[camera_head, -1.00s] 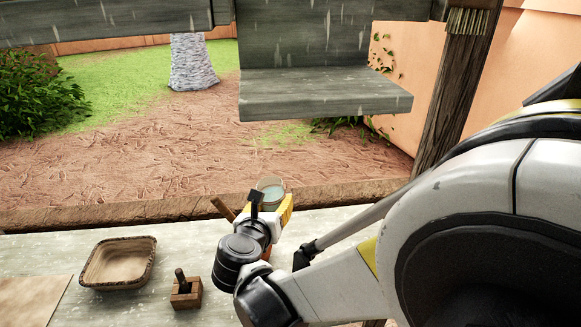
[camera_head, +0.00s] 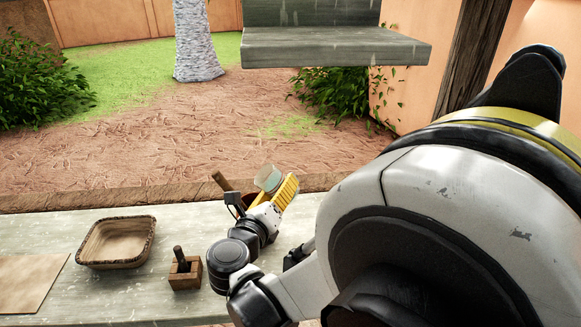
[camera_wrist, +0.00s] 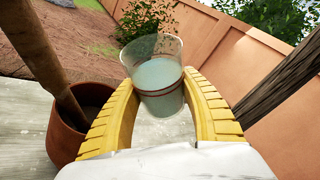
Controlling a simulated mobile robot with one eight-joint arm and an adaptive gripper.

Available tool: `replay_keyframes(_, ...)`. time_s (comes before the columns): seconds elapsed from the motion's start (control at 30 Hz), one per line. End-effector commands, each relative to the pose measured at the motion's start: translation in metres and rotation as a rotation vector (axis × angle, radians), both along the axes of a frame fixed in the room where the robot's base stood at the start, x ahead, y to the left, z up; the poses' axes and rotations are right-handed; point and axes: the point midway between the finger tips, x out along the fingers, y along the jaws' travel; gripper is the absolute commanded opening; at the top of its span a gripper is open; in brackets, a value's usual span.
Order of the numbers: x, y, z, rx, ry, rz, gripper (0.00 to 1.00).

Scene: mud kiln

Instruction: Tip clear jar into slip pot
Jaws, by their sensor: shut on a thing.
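The clear jar (camera_wrist: 158,78) has a thin red band and holds pale greenish liquid. My gripper (camera_wrist: 160,92) is shut around it, with one yellow finger on each side. In the head view the jar (camera_head: 268,178) is held above the table's far side, its top leaning left. The slip pot (camera_wrist: 66,140), reddish brown, stands left of my gripper in the wrist view, with a thick wooden stick leaning in it. No liquid is seen leaving the jar.
A woven-rimmed basket (camera_head: 150,243) and a small wooden block with a peg (camera_head: 186,274) stand on the pale table (camera_head: 205,216), left of my arm. A brown sheet (camera_head: 28,283) lies at the far left. A grey shelf (camera_head: 335,54) hangs beyond the table.

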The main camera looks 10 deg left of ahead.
Motion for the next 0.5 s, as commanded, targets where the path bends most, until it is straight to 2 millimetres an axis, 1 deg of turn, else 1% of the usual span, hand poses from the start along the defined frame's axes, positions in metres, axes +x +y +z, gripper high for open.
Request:
replay_keyframes(0.03, 0.0, 0.0, -0.003, -0.031, -0.008, 0.0, 0.13)
replay_keyframes(0.23, 0.0, -0.002, -0.005, -0.175, -0.042, -0.001, 0.13)
replay_keyframes(0.4, 0.0, 0.001, 0.005, -0.502, -0.12, -0.005, 0.13)
replay_keyframes(0.5, -0.001, 0.003, 0.011, -0.631, -0.152, -0.005, 0.13)
